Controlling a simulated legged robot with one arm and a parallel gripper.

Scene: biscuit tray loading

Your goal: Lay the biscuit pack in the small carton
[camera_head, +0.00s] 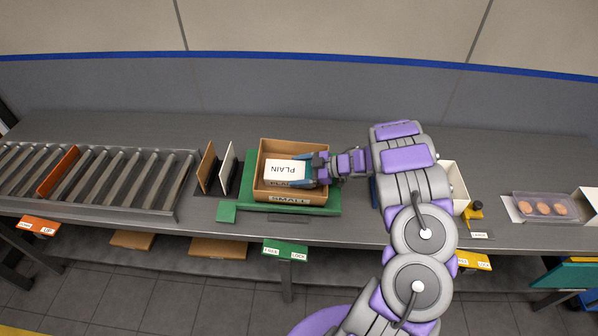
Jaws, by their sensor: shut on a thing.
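The small carton (262,193) is an open brown box labelled SMALL on its front wall. It stands on a green mat (248,206) in the middle of the bench. The biscuit pack (284,171) has a white top marked PLAIN and shows over the inside of the carton. My gripper (308,171) reaches in from the right, over the carton's right wall, and is shut on the pack's right end. Whether the pack touches the carton's floor cannot be told from this view.
Upright brown and white panels (227,167) stand just left of the carton. A roller conveyor (110,180) with an orange bar fills the left. A white box (458,187) stands partly behind my arm.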

